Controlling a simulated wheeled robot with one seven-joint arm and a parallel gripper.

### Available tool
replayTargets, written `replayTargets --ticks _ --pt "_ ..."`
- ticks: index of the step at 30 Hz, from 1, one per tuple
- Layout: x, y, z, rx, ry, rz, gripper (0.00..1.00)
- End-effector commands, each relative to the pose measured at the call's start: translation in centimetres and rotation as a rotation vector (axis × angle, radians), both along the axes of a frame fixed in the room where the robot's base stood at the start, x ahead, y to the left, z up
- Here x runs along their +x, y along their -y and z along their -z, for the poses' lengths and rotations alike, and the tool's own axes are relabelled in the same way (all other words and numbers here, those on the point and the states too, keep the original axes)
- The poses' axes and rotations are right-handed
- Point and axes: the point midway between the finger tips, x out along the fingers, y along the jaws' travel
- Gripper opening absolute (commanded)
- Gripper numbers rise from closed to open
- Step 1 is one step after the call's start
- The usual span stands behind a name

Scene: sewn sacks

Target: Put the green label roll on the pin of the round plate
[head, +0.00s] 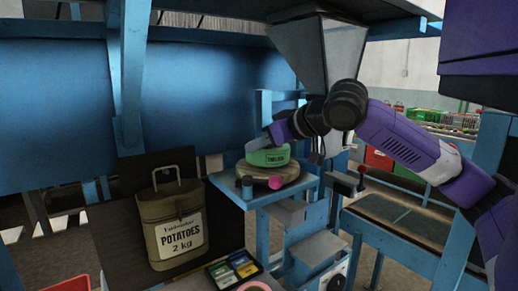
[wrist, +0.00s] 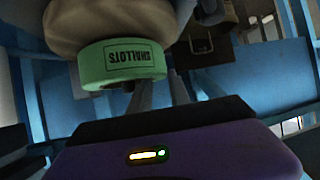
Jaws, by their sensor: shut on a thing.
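The green label roll (head: 268,157), marked SHALLOTS in the wrist view (wrist: 122,64), is over the round plate (head: 290,186) on the blue stand. My gripper (head: 266,145) is shut on the roll's wall at its near side in the wrist view (wrist: 160,80). The round plate also shows in the wrist view (wrist: 95,18), behind the roll. The pin is hidden, and I cannot tell whether the roll touches the plate or sits around the pin.
A potato sack (head: 175,222) stands at the left against a dark board. A tray of coloured packs (head: 234,270) and a pink roll (head: 255,286) are at the front. A metal hopper (head: 318,50) hangs above the stand. A dark cylinder (head: 247,182) is by the plate.

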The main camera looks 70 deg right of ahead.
Motion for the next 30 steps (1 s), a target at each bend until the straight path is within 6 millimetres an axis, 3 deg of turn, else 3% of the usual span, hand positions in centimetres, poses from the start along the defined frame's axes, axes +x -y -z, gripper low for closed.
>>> replayTargets --ticks 3,10,11,12,23,30 --pt "0.0 0.0 0.9 -0.001 0.002 0.0 0.0" --pt "0.0 0.0 1.1 -0.002 0.003 0.0 0.0" --pt "0.0 0.0 1.1 0.0 0.001 0.0 0.27" --pt "0.0 0.0 1.1 0.0 0.001 0.0 0.32" --pt "-0.2 -0.1 1.0 0.0 0.001 0.0 0.32" --pt "-3.1 -1.1 -0.6 -0.001 0.004 0.001 0.32"
